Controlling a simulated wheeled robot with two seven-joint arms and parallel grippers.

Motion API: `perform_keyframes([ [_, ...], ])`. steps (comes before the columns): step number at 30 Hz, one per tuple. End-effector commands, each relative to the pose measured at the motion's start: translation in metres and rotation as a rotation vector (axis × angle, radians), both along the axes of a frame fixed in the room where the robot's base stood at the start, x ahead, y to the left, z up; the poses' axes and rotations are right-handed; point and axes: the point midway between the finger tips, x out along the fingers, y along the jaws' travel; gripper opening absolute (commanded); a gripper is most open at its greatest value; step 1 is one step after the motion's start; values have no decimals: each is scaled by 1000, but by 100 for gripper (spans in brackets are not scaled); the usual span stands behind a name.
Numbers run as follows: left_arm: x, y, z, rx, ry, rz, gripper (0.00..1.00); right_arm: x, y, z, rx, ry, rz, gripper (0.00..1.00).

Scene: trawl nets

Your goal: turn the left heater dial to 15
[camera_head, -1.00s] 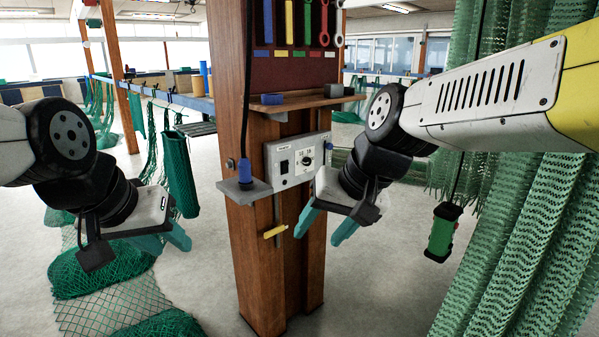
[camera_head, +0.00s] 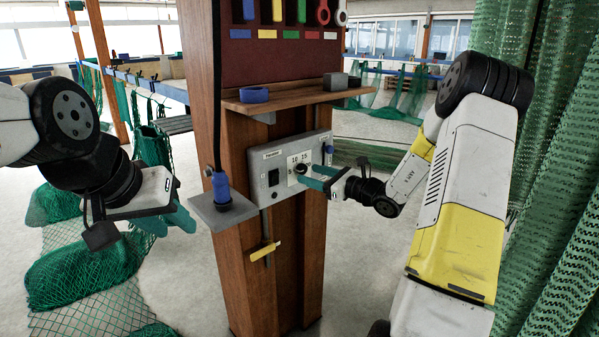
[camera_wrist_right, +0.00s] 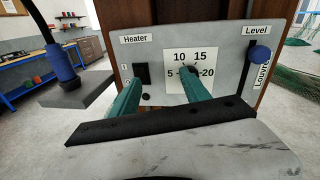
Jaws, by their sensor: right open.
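The heater dial (camera_head: 300,168) is a small dark knob on a white plate marked 5, 10, 15 and 20, on a grey control panel (camera_head: 262,158) fixed to a wooden post. In the right wrist view the dial (camera_wrist_right: 187,68) is partly hidden by the right-hand finger, and I cannot tell where its pointer stands. My right gripper (camera_head: 311,176) is open in front of the panel, its teal fingers reaching toward the dial. In the right wrist view one fingertip is at the dial and the other left of it; contact is unclear. My left gripper (camera_head: 170,220) is open and empty, left of the post.
A black switch (camera_wrist_right: 142,75) sits left of the dial, and a blue lever knob (camera_wrist_right: 260,55) right of it. A grey bracket with a blue plug (camera_head: 221,188) juts out at left. A wooden shelf (camera_head: 290,96) is above; green nets (camera_head: 545,170) hang at right.

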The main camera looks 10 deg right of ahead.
Motion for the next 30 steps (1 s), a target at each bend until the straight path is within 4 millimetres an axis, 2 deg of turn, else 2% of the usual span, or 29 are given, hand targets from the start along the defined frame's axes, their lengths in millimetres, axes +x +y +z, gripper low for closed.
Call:
perform_keyframes([
  [1, 0, 0, 0, 0, 0, 0, 36, 8, -14, -11, 45, 21, -48, 55],
  [3, 0, 0, 0, 0, 0, 0, 36, 17, -27, -20, 93, 37, -100, 55],
  [7, 0, 0, 0, 0, 0, 0, 36, 26, -39, -27, 134, 51, -148, 55],
  [21, 0, 0, 0, 0, 0, 0, 36, 81, -3, -28, 137, 51, -151, 55],
  [30, 0, 0, 0, 0, 0, 0, 36, 89, 2, -28, 136, 53, -153, 55],
])
